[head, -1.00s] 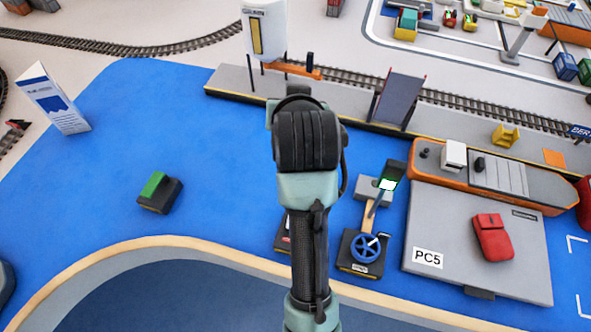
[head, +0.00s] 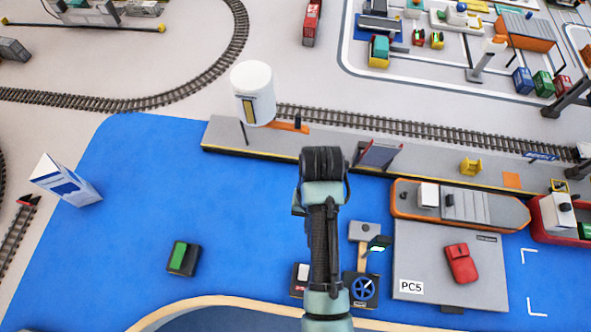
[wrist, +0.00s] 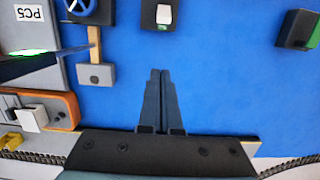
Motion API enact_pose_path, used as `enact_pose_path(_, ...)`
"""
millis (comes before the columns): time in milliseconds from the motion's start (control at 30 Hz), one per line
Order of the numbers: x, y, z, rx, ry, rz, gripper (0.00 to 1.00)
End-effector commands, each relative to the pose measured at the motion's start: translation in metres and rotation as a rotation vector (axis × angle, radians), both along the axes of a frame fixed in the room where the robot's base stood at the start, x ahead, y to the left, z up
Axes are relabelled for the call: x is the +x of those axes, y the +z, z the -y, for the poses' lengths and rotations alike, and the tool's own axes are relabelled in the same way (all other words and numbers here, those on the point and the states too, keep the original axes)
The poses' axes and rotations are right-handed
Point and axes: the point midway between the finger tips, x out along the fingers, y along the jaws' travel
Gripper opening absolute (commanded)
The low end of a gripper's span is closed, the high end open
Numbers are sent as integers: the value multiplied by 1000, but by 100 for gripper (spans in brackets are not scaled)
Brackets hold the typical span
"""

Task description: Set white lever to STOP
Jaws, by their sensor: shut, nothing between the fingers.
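The white lever (wrist: 163,14) is a pale block on a small dark box at the top of the wrist view. In the head view its box shows just left of my forearm, with the white part (head: 303,271) and a red marking below it; part is hidden by my arm. I cannot read the lever's setting. My gripper (wrist: 160,71) is shut and empty, its fingertips over bare blue floor and pointing toward the lever box, apart from it in the picture.
A blue handwheel (head: 363,288) stands right of the lever box, near a dark panel with a lit green face (head: 379,243). A green-topped switch box (head: 184,258) sits to the left. A grey PC5 platform (head: 450,285) lies right.

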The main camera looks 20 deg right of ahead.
Motion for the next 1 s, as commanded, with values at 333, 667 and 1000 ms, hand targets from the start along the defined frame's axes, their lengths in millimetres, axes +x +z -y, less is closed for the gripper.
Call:
enact_pose_path(333,-6,0,-1,10,-6,-21,0)
enact_pose_path(667,-9,-20,-3,10,-5,-23,0)
enact_pose_path(1000,-19,-92,-9,10,-5,-24,0)
